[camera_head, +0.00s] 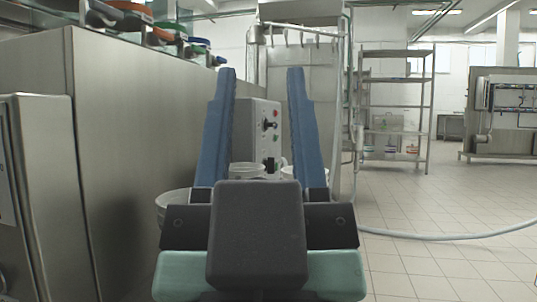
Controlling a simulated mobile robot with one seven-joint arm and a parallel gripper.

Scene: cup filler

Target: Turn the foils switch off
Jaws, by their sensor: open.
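A grey control box (247,122) shows between the fingers of my gripper in the head view. Its right face carries a red button (275,114), a dark switch (267,125) below it and a black and green part (269,164) lower down. The labels are too small to read, so I cannot tell which control is the foils switch. My gripper (261,74) is open and empty, with its two blue fingers wide apart and pointing away from me. The fingers frame the box in the picture; I see no contact with it. My gripper's dark body hides what lies below the box.
A large steel cabinet (135,120) fills the left side, with colored items on top. Pale round containers (247,169) stand near the box, another (175,202) at the left. A pale hose (450,236) crosses the floor at right. Tiled floor (440,200) there is mostly free before a shelf rack (397,106).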

